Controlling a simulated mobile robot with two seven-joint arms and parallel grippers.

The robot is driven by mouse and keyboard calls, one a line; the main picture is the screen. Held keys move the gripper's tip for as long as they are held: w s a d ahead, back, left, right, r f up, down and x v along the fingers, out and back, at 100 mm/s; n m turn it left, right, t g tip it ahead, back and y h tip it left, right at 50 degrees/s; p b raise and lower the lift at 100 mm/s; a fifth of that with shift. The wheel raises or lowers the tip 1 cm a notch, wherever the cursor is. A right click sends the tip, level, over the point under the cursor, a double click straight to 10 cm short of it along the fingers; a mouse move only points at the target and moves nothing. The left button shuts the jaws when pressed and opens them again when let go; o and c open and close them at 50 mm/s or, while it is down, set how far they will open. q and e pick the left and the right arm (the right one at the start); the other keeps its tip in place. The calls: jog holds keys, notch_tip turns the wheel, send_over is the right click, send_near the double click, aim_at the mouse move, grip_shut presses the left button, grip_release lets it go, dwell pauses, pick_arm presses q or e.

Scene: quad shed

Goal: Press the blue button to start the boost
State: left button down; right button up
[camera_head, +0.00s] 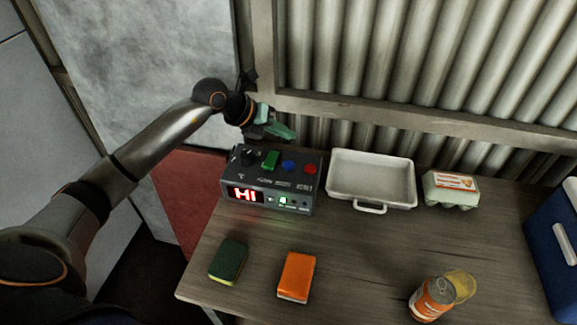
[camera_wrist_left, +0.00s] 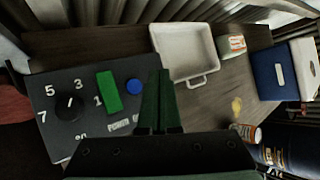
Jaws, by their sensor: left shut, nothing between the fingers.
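The blue button (camera_head: 289,166) is a round button on top of a dark control box (camera_head: 268,201), between a green rectangular switch (camera_head: 270,159) and a red button (camera_head: 310,169). The box's front display reads "HI" in red. In the left wrist view the blue button (camera_wrist_left: 134,87) lies just left of my fingertips. My left gripper (camera_head: 287,133) is shut and empty, above and behind the box's rear edge, apart from the button. In the left wrist view the gripper (camera_wrist_left: 159,80) hides the red button. My right gripper is not in view.
A white tray (camera_head: 372,204) stands right of the box, with an egg carton (camera_head: 450,190) beyond. A green sponge (camera_head: 228,262), an orange sponge (camera_head: 297,277) and an opened can (camera_head: 432,299) are in front. A blue cooler (camera_head: 553,247) is far right. A corrugated wall rises behind.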

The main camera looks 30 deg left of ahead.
pick_arm(q)
jog(key=b, duration=0.4)
send_over(285, 166)
notch_tip(285, 166, down, 6)
jog(key=shift+f, duration=0.2)
jog(key=shift+f+b, duration=0.4)
jog(key=shift+f, duration=0.05)
dwell(0.4)
dwell(0.8)
jog(key=shift+f, duration=0.4)
